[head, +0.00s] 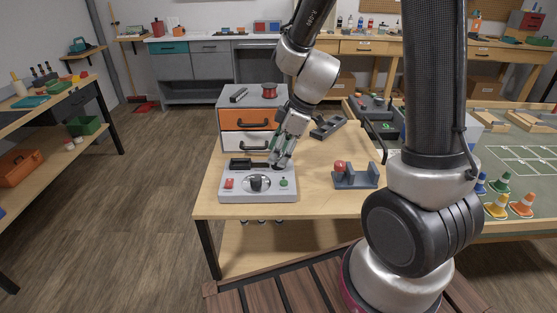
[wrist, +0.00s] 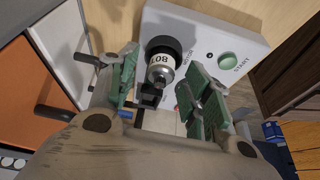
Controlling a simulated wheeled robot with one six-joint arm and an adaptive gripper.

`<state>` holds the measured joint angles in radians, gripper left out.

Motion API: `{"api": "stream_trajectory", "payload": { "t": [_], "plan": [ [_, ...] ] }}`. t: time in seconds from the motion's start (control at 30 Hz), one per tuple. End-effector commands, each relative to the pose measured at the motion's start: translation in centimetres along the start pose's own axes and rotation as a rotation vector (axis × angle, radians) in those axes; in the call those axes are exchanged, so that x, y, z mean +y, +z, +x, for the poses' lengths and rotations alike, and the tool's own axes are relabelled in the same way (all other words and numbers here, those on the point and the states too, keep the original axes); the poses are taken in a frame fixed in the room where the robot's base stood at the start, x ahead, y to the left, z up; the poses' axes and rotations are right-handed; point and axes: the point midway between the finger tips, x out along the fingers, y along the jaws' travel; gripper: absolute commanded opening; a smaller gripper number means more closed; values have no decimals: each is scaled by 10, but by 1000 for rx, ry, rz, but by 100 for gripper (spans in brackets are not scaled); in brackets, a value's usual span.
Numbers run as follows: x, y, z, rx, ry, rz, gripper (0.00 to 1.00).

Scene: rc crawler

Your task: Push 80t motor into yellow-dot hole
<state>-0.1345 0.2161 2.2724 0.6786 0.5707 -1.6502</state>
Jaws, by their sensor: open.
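The 80T motor (wrist: 161,72), a silver can with an "80T" label and a black end, shows between my fingers in the wrist view. It is at the grey control box (wrist: 210,35), which has a green START button (wrist: 228,60). My gripper (wrist: 165,90) is open, with visible gaps on both sides of the motor. In the head view my gripper (head: 277,163) is low over the back of the control box (head: 245,196). The motor cannot be made out clearly there. I cannot make out a yellow-dot hole in either view.
A drawer unit (head: 247,118) with an orange and a white drawer stands behind the box. A blue-grey holder with a red-topped part (head: 340,168) is to the right on the wooden bench (head: 310,205). Small cones (head: 497,207) stand on the far-right table. The bench front is clear.

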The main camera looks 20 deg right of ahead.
Motion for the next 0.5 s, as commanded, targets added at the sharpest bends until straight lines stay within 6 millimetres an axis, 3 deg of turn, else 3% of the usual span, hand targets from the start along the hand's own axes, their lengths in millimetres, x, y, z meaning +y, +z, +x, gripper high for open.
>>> {"api": "stream_trajectory", "payload": {
  "t": [0.17,0.43,0.5],
  "plan": [
    [0,0,0,0,1,0,49],
    [0,0,0,0,1,0,4],
    [0,0,0,0,1,0,0]
  ]
}}
